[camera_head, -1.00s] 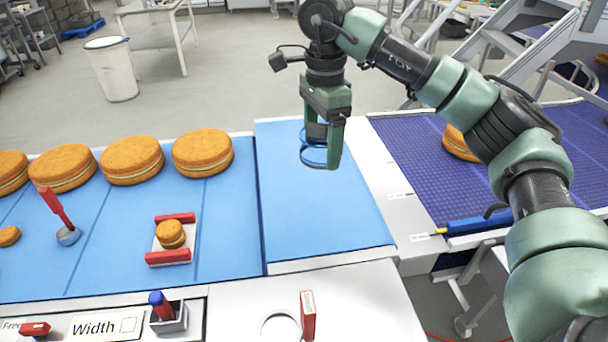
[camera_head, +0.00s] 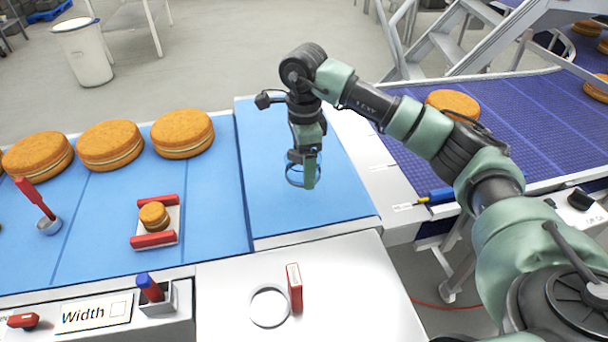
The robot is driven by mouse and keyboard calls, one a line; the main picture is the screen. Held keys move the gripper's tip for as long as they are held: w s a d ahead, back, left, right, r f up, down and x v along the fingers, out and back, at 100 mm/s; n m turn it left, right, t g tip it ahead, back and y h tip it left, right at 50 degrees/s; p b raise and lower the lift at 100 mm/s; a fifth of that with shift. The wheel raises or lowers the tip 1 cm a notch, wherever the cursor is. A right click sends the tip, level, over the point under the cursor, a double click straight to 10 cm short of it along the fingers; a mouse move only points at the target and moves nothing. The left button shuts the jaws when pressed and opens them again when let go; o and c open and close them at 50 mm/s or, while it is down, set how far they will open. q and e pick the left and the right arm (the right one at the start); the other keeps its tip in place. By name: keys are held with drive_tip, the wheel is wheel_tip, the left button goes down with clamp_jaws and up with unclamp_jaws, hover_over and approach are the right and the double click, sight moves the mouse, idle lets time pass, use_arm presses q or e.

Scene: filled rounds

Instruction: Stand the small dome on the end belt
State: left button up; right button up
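The end belt (camera_head: 345,198) is the short light-blue belt section right of the long blue belt. My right gripper (camera_head: 304,168) points down over its middle. It looks shut on the small dome (camera_head: 292,178), a see-through shape with blue outlines around and below the fingertips. The fingers hide part of the dome. I cannot tell whether its rim touches the belt. My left gripper is out of view.
Large filled rounds (camera_head: 183,134) line the back of the left belt. A small round (camera_head: 154,215) sits between red blocks on a white plate. A purple mesh belt (camera_head: 480,150) runs at right.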

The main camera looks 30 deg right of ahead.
wheel_tip(320, 180, down, 4)
drive_tip(key=shift+f+p, duration=0.1)
drive_tip(key=shift+p, duration=0.35)
drive_tip(key=shift+f, duration=0.2)
drive_tip(key=o, duration=1.3)
drive_tip(key=shift+r, duration=0.1)
